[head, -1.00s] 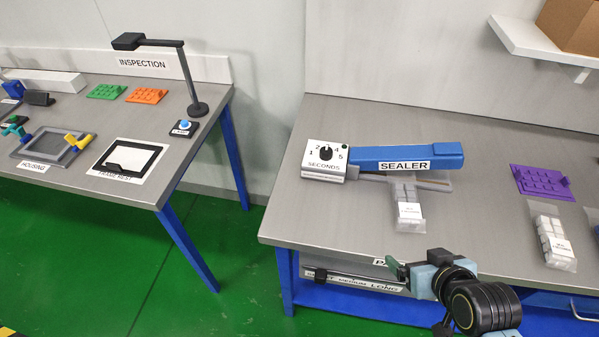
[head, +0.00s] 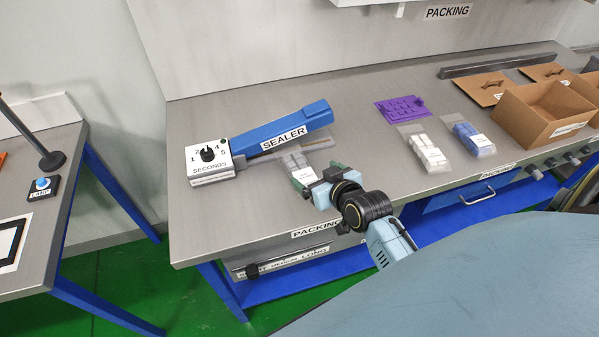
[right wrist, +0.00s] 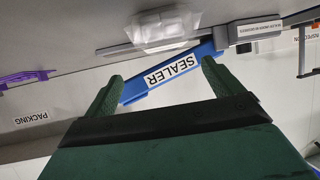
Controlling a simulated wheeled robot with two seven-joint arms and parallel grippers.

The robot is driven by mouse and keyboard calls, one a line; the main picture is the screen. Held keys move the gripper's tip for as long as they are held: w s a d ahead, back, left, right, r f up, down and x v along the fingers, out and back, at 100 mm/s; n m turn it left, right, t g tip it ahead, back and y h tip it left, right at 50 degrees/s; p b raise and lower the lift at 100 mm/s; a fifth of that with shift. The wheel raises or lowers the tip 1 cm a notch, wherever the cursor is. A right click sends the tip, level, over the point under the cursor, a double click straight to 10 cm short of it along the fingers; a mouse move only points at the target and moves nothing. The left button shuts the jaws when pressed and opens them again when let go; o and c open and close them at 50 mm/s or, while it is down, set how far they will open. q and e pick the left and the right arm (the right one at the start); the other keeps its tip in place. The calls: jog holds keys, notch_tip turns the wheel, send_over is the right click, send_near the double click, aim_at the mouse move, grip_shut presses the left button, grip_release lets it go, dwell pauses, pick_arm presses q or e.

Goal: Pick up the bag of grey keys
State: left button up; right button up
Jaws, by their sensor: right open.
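A clear bag of pale grey-white keys (head: 295,163) lies at the sealer (head: 285,130), its far end by the blue arm. My right gripper (head: 316,180) is open, with green fingers, just in front of that bag and partly hiding its near end. In the right wrist view the bag (right wrist: 160,30) lies beyond the gap between the open fingertips (right wrist: 162,75), and nothing is between them. A second bag of pale keys (head: 428,152) lies to the right. I cannot tell from colour which pale bag is the grey one. My left gripper is not in view.
A bag of blue keys (head: 468,138) and a purple key plate (head: 402,109) lie right of the sealer. An open cardboard box (head: 535,125) stands farther right. The bench (head: 225,225) is clear at its front left. The lamp bench (head: 30,250) is at left.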

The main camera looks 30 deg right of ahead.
aim_at(300, 167)
jog(key=shift+a+f+b+x, duration=0.15)
jog(key=shift+b+x, duration=0.05)
jog(key=shift+x, duration=1.55)
jog(key=shift+a+f+b+x, duration=0.1)
jog(key=shift+a+b+x, duration=0.1)
jog(key=shift+x, duration=1.55)
jog(key=shift+s, duration=0.1)
jog(key=c, duration=1.2)
jog(key=shift+c, duration=0.3)
jog(key=shift+r, duration=0.15)
